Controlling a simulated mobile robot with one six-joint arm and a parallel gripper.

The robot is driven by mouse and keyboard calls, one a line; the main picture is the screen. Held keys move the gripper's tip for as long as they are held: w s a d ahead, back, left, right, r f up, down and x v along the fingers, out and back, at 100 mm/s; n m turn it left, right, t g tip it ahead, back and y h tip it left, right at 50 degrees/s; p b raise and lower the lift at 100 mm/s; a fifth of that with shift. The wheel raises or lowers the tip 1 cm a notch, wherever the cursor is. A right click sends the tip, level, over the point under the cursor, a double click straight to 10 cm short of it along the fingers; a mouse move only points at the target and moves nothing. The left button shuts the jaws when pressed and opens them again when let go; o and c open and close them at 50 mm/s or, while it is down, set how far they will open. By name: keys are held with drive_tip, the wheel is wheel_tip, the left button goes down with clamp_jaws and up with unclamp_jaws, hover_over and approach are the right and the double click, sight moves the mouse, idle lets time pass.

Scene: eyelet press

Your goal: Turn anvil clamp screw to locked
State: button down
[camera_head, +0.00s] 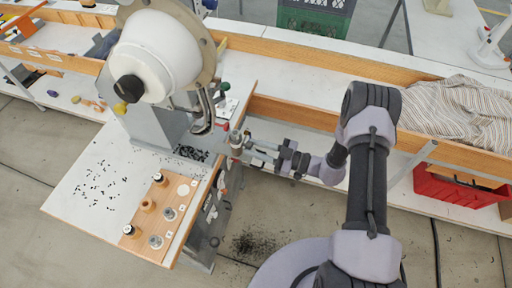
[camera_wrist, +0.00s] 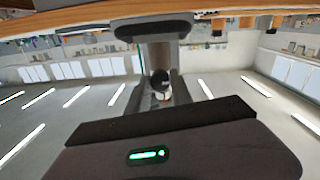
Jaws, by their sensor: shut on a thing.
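The eyelet press (camera_head: 165,60) stands on the white-topped bench, with a big white rounded head and a grey column. At the bench's right edge, below the head, is a small silver cylindrical fitting (camera_head: 236,139), which looks like the anvil clamp screw. My gripper (camera_head: 252,147) reaches it from the right, its fingers shut on the screw. The exact grip and the screw's lock marks are too small to tell. In the wrist view, my dark gripper body fills the bottom, and a dark round knob (camera_wrist: 160,80) shows beyond it.
A wooden block (camera_head: 132,232) with several small pots lies on the bench front, near scattered black eyelets (camera_head: 100,185). A long shelf table with wooden rails (camera_head: 300,106) runs behind my arm. A red crate (camera_head: 455,190) and striped cloth (camera_head: 460,112) are at the right.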

idle(0.3)
drive_tip(key=c, duration=1.1)
unclamp_jaws()
drive_tip(key=v, duration=1.7)
drive_tip(key=shift+d+p, duration=0.25)
drive_tip(key=shift+p, duration=0.1)
